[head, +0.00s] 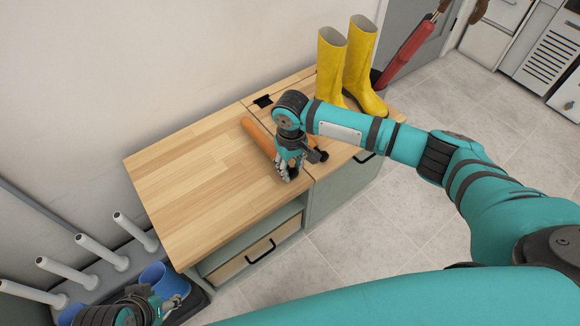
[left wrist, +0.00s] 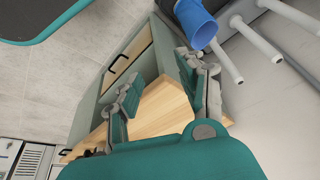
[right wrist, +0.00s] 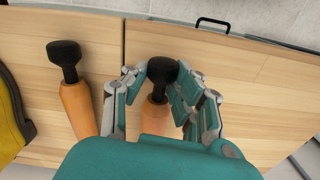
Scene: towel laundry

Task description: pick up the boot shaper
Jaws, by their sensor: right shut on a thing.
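Two boot shapers, orange cylinders with black knobs, lie on the wooden cabinet top. My right gripper (right wrist: 161,78) is shut around the black knob end of one boot shaper (right wrist: 157,115); its orange body also shows in the head view (head: 258,135). The second boot shaper (right wrist: 76,105) lies beside it, apart from the fingers; in the head view its black knob (head: 319,156) shows and its body is hidden by my arm. My left gripper (left wrist: 165,98) is open and empty, beyond the cabinet's left end.
Yellow boots (head: 358,65) stand at the cabinet's far right end, near a red umbrella (head: 407,48). The left part of the wooden top (head: 195,175) is clear. A rack with white posts (head: 95,250) and blue boots (head: 165,280) stand left of the cabinet.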

